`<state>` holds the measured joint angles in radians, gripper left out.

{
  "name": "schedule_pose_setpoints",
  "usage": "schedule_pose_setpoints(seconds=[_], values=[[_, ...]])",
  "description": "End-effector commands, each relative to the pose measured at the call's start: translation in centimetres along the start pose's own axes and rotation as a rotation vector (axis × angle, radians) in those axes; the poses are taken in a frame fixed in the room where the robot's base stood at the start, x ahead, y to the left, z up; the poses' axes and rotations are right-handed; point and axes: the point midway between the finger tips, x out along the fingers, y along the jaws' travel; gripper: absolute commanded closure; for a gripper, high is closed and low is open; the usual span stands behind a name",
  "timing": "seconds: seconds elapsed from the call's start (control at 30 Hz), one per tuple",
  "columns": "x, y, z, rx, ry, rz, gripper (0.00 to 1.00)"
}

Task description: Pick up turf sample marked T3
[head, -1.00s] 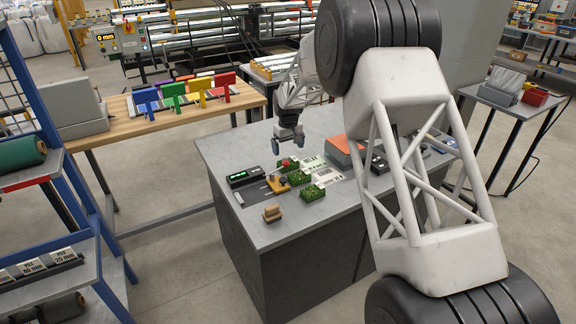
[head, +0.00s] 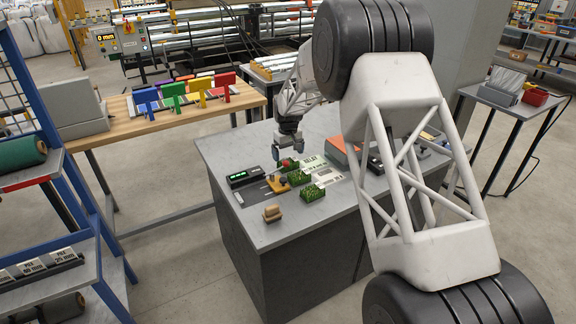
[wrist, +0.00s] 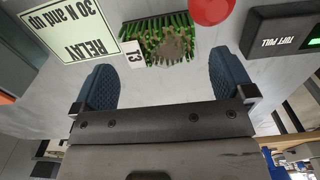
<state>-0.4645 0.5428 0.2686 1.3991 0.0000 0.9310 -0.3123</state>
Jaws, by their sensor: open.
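The turf sample marked T3 (wrist: 160,42) is a small block of green bristly turf with a brown worn patch. Its white T3 tag (wrist: 133,53) faces the camera in the wrist view. My gripper (wrist: 163,85) is open and empty, its two blue fingers wide apart. The sample lies between and beyond the fingertips, apart from both. In the head view my gripper (head: 290,148) hangs over the back of the grey bench, above the small items. Two other green turf blocks, one at the front (head: 312,193) and one behind it (head: 298,177), stand nearer the camera.
A red round thing (wrist: 210,10) is close beside the sample. A RELAY card (wrist: 75,32) lies on the other side. A black TUFT PULL meter (wrist: 285,35) stands at the right.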

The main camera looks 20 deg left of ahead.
Motion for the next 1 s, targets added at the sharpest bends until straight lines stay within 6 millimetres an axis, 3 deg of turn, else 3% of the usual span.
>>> schedule_pose_setpoints(seconds=[0.23, 0.63, 1.0], values=[[0.8, 0.0, 0.0, 0.000, -0.001, 0.000, 0.00], [4.8, 0.1, -0.2, 0.000, 0.000, 0.000, 0.00], [5.2, 0.1, -0.1, 0.000, 0.000, 0.000, 0.00]])
